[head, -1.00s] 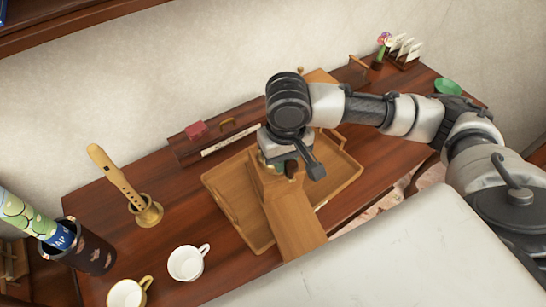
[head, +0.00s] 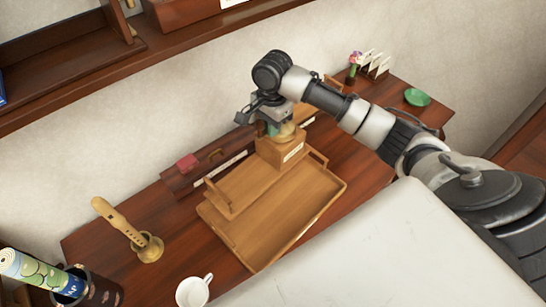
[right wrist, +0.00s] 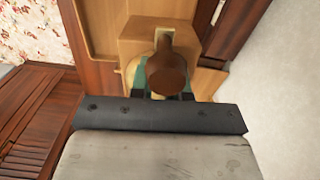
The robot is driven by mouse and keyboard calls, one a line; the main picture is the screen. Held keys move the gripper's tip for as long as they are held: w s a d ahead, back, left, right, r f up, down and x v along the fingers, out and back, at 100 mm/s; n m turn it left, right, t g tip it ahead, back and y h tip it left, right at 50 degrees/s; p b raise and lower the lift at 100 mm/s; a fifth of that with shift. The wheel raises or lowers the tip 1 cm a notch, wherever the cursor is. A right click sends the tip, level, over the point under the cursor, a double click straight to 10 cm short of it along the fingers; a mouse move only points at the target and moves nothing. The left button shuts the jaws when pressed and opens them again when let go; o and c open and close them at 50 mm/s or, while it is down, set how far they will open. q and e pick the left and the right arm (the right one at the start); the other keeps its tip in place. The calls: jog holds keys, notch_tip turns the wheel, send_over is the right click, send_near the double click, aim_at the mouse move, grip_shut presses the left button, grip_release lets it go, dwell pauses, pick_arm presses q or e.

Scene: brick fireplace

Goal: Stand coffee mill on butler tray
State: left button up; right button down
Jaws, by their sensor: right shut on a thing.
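The coffee mill (head: 282,153) has a wooden box body, a pale label and a green and brass top. My right gripper (head: 277,126) is shut on its top from above. The mill looks upright at the far side of the wooden butler tray (head: 262,222), between its raised handles; I cannot tell whether its base touches the tray. The rest of the tray is empty. In the right wrist view, the mill's brown knob (right wrist: 168,68) stands before the box (right wrist: 150,30), and the fingers are mostly hidden. My left gripper is not in view.
Behind the tray is a dark wooden desk stand with a red block (head: 187,163). A flute (head: 122,222) in a brass holder, a white cup (head: 194,291) and a pot of rolled maps are left. A flower vase (head: 354,68) and green dish (head: 417,97) are at the far right.

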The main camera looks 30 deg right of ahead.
aim_at(272, 150)
notch_tip(272, 150, down, 5)
jog(key=shift+d+f+p, duration=0.1)
jog(key=shift+d+p, duration=0.05)
jog(key=shift+p, duration=0.35)
jog(key=shift+f+p, duration=0.3)
jog(key=shift+f, duration=1.95)
jog(key=c, duration=1.5)
grip_release()
jog(key=shift+f, duration=0.15)
jog(key=shift+c, duration=0.2)
jog(key=o, duration=0.4)
jog(key=shift+s, duration=0.1)
jog(key=shift+o, duration=0.2)
jog(key=r, duration=0.4)
jog(key=r+b, duration=0.1)
jog(key=r, duration=0.7)
jog(key=shift+d+r+b, duration=0.15)
jog(key=shift+d+b, duration=0.1)
jog(key=shift+b, duration=0.05)
